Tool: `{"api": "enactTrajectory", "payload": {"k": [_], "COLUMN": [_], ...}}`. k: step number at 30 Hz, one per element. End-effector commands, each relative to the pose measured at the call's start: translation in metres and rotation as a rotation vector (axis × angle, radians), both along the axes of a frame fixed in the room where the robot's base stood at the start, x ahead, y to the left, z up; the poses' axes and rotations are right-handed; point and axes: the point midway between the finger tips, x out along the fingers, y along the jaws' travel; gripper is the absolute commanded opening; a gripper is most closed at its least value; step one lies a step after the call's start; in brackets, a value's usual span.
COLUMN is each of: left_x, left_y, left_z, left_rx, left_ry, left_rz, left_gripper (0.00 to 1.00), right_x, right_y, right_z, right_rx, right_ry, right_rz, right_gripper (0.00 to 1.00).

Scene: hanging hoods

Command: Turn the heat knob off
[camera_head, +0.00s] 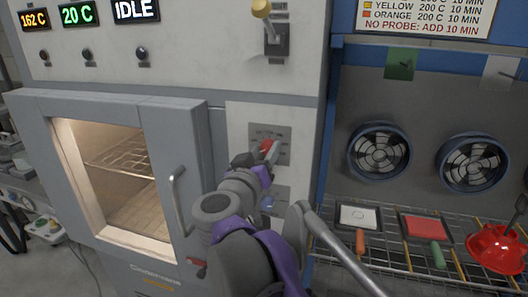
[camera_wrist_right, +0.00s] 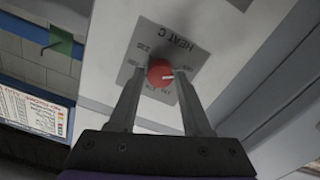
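The heat knob (camera_head: 267,146) is red and sits on a grey plate on the panel right of the oven door. In the right wrist view the knob (camera_wrist_right: 161,73) is round with a white pointer mark, on a plate lettered HEAT C. My right gripper (camera_head: 258,157) is at the knob. In the wrist view its fingers (camera_wrist_right: 159,72) are apart, one on each side of the knob, with a slight gap on the left; contact on the right is unclear. My left gripper is out of view.
The oven door (camera_head: 118,101) is shut, with a vertical handle (camera_head: 178,200) left of my right arm. Displays above read 162 C, 20 C and IDLE. A yellow-topped lever (camera_head: 262,8) is above the knob. A wire rack (camera_head: 385,255) with coloured items is at right.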

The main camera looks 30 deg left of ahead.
Motion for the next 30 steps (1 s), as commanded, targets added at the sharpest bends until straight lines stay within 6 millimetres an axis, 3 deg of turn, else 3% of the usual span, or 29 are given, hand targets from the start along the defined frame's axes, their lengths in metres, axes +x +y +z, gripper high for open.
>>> {"api": "enactTrajectory", "payload": {"k": [1, 3, 14, 30], "left_x": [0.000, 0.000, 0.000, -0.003], "left_y": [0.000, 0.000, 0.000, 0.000], "left_z": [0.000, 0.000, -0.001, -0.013], "left_rx": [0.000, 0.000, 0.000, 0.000], "left_ry": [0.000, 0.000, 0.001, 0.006], "left_rz": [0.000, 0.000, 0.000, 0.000], "left_gripper": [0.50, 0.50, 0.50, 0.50], "right_x": [0.000, 0.000, -0.006, -0.096], "right_y": [0.000, 0.000, -0.001, -0.022], "right_z": [0.000, 0.000, 0.000, 0.000], "right_rx": [0.000, 0.001, 0.001, 0.001], "right_ry": [0.000, 0.000, 0.000, 0.000], "right_rz": [0.000, 0.000, 0.001, 0.002], "right_gripper": [0.60, 0.71, 0.71, 0.71]}}
